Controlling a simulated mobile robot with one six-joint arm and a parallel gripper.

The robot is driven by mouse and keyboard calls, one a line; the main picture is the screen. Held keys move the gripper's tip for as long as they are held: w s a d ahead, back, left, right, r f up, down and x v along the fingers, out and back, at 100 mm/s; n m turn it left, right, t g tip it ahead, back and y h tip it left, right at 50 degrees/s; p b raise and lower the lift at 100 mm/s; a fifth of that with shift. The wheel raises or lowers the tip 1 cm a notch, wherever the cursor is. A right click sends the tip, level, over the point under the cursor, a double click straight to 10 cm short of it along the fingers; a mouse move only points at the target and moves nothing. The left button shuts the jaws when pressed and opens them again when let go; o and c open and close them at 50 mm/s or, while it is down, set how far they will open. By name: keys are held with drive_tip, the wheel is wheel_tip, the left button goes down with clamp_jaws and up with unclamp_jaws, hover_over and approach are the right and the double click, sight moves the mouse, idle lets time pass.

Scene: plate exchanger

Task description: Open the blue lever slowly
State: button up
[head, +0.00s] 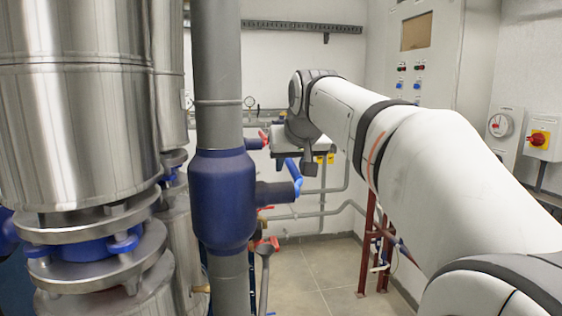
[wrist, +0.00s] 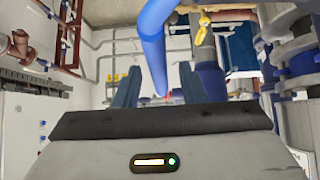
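The blue lever (head: 294,177) sticks up at an angle from the end of a dark side stub on the dark blue valve body (head: 222,200) in the head view. My gripper (head: 290,152) is at the lever's upper end, partly hidden behind my own arm. In the wrist view the lever (wrist: 154,45) is large and runs from the top edge down between the two dark fingers of my gripper (wrist: 160,85). The fingers stand apart with gaps beside the lever, so the gripper is open. Whether a finger touches the lever cannot be told.
A vertical grey pipe (head: 218,60) and large steel tanks (head: 80,110) stand at the left. Red-handled valves (head: 268,243) are near the lever. A red frame (head: 369,245) and a control cabinet (head: 425,60) are at the right. Bare floor (head: 305,275) shows below.

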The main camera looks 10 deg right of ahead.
drive_tip(key=shift+w+f, duration=0.15)
clamp_jaws()
idle(0.4)
